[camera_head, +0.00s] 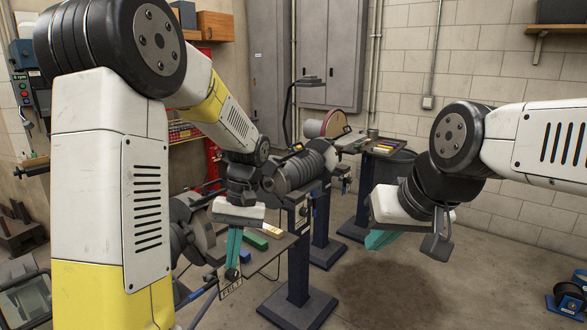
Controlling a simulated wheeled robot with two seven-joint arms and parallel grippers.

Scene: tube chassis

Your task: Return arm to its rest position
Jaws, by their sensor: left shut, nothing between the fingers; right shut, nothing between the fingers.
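My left arm comes in from the left. Its gripper (233,248) has teal fingers that point down and are closed together with nothing between them. It hangs in front of a bench machine and a small table with colored blocks. My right arm comes in from the right. Its gripper (380,239) has teal fingers that are closed and empty, over open floor. Its fingers are partly hidden by its own white housing.
Green and yellow blocks (256,241) lie on the table behind my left gripper. A disc sander (326,125) stands on a pedestal further back. Grey cabinets (331,55) line the wall. Blue-framed casters (568,298) sit at lower right. The concrete floor (440,285) below my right gripper is clear.

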